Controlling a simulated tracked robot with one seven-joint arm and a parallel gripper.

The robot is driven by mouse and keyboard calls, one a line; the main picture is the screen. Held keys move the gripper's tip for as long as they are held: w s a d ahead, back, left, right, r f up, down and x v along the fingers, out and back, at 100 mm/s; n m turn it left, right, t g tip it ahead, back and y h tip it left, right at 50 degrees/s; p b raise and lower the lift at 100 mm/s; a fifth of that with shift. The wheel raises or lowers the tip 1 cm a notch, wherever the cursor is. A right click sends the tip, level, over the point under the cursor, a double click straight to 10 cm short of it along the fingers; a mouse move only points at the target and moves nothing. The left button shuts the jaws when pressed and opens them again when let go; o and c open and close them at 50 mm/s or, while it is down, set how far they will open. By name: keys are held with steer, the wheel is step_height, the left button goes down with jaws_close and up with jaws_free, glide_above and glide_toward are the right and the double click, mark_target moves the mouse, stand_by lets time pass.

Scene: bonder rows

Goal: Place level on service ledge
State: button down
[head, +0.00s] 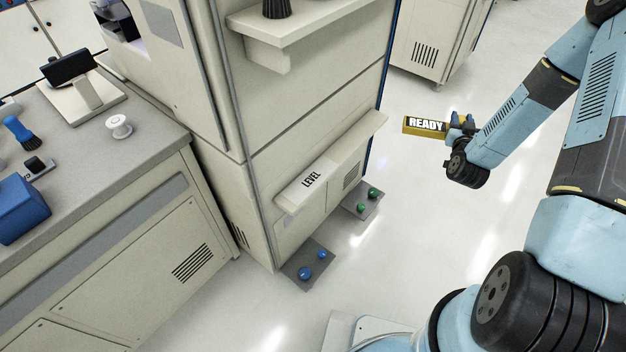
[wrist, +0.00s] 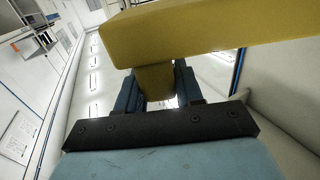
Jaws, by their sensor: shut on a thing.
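The level is a yellow bar (head: 410,130) with a dark-and-white READY label on its side. My gripper (head: 452,130) is shut on it and holds it in the air above the floor, to the right of the cabinet. In the wrist view the yellow bar (wrist: 210,35) crosses the top, and its short stem sits between the blue fingers of my gripper (wrist: 157,88). The service ledge (head: 352,152) is a narrow cream shelf low on the cabinet front, with a white area marked LEVEL at its near end. The ledge is empty, and the level is apart from it.
An upper shelf (head: 292,28) with a black ribbed object (head: 277,8) juts out above the ledge. Floor plates with blue knobs (head: 306,273) and green knobs (head: 361,208) lie below it. A bench (head: 95,165) with tools stands left. Open floor lies between ledge and arm.

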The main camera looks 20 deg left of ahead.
mark_target(427, 121)
steer(key=s+a+n+g+y, duration=0.7)
steer(key=s+a, duration=0.3)
steer(key=a, duration=0.4)
steer(key=s+a+n+g+y, duration=0.4)
steer(key=s+a+n+y, duration=0.2)
steer(key=s+a+y, duration=0.6)
steer(key=w+a+f+h, duration=0.1)
steer(key=w+a+f, duration=0.2)
steer(key=a, duration=0.1)
steer(key=w+a+f+h, duration=0.1)
steer(key=w+a+f, duration=0.2)
steer(key=a, duration=0.1)
steer(key=w+a+f+h, duration=0.1)
steer(key=w+a+f, duration=0.2)
steer(key=a+f, duration=0.1)
steer(key=shift+w+a, duration=0.1)
steer(key=shift+a, duration=0.35)
steer(key=shift+w+a+f, duration=0.1)
steer(key=shift+a+f, duration=0.05)
steer(key=shift+f, duration=1.55)
steer(key=c, duration=0.7)
jaws_free()
